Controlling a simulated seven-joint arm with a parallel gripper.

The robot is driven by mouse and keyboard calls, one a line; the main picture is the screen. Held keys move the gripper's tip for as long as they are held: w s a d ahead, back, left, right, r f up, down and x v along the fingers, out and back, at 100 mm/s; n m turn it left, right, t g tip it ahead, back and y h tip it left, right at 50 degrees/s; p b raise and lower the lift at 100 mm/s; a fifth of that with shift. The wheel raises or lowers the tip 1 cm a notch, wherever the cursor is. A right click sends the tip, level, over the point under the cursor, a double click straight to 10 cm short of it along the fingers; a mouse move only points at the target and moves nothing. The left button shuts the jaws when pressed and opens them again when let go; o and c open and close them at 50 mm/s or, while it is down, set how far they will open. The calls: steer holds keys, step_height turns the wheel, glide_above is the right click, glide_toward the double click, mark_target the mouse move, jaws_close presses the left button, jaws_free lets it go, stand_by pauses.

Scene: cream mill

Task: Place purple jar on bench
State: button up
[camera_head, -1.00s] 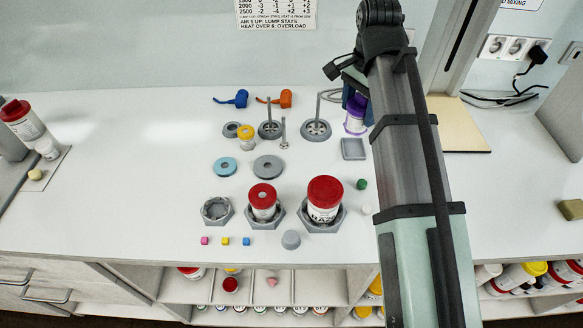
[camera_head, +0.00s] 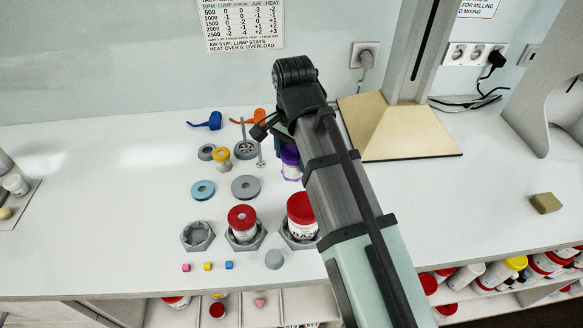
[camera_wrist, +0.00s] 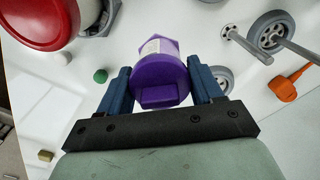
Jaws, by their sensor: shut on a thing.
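The purple jar (camera_head: 290,162) shows in the head view just left of my arm, with a pale label band and its right side hidden. In the wrist view the purple jar (camera_wrist: 160,78) sits between the two blue fingers of my gripper (camera_wrist: 159,68), which is shut on it. I cannot tell whether its base touches the bench. The white bench (camera_head: 110,215) spreads below and around it.
Two red-lidded jars (camera_head: 242,218) (camera_head: 301,207) stand in grey hexagonal holders, beside an empty holder (camera_head: 197,236). A grey disc (camera_head: 245,187), a teal ring (camera_head: 203,190) and a yellow-lidded jar (camera_head: 222,158) are nearby.

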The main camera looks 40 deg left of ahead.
mark_target(293, 168)
steer(key=shift+f, duration=2.25)
steer(key=shift+f, duration=0.15)
steer(key=o, duration=1)
step_height(293, 168, up, 12)
steer(key=shift+r, duration=0.2)
